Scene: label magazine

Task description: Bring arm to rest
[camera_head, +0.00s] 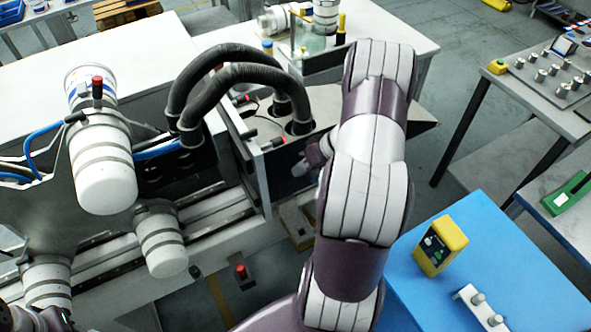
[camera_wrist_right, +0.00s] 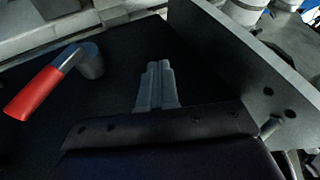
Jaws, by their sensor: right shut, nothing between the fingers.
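My right arm (camera_head: 365,190) rises from the bottom of the head view and bends over in front of the machine. Its gripper (camera_head: 300,168) is small there and partly hidden by the wrist, beside the machine's grey box. In the right wrist view the gripper (camera_wrist_right: 159,68) shows its two grey fingers together, with nothing between them. They are over a dark surface. A lever with a red handle (camera_wrist_right: 34,93) is to their left, apart from them. A grey plate (camera_wrist_right: 245,70) with holes stands close on their right. My left gripper is not in view.
The machine's grey box (camera_head: 262,180) and thick black hoses (camera_head: 235,65) are close to the arm. A blue table (camera_head: 490,270) at the lower right holds a yellow device (camera_head: 440,245). Open floor (camera_head: 440,165) lies right of the arm.

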